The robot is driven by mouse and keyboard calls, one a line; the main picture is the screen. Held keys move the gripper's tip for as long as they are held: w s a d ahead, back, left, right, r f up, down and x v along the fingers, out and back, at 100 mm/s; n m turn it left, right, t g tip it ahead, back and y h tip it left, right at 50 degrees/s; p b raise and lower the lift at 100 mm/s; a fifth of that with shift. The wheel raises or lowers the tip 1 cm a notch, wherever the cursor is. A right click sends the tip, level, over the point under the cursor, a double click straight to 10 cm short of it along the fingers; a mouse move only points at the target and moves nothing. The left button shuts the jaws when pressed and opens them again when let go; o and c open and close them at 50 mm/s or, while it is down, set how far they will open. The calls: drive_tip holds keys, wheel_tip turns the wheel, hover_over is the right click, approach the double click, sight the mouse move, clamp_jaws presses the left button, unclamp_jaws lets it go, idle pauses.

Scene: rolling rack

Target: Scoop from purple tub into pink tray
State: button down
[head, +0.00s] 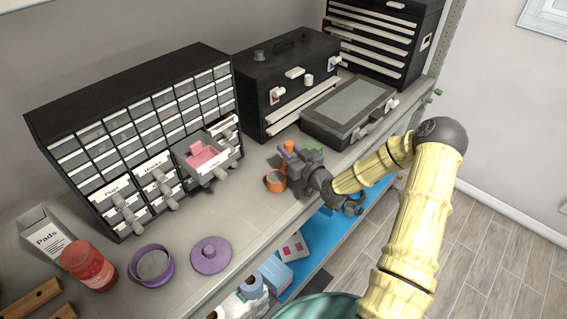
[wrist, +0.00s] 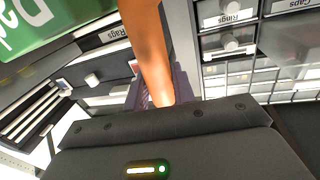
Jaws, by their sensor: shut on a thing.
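The purple tub (head: 152,266) stands open on the counter at the lower left, with something grey inside it. A purple lid (head: 210,255) lies flat to its right. The pink tray (head: 203,155) sits in a pulled-out drawer of the small-parts cabinet. My gripper (head: 291,160) is right of that drawer, over the counter, shut on an orange handle (wrist: 148,50). An orange round cup (head: 275,181) shows just below and left of my gripper; I cannot tell if it joins the handle. The jaw tips are partly hidden.
The labelled drawer cabinet (head: 130,130) stands behind. Black toolboxes (head: 285,80) and a grey case (head: 350,110) are at the back right. A red jar (head: 88,264) and a white Pads box (head: 45,235) are left of the tub. The counter's front edge is close.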

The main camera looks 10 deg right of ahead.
drive_tip(key=shift+r+b, duration=1.5)
drive_tip(key=shift+r, duration=3.5)
drive_tip(key=c, duration=1.9)
unclamp_jaws()
drive_tip(key=shift+c, duration=1.4)
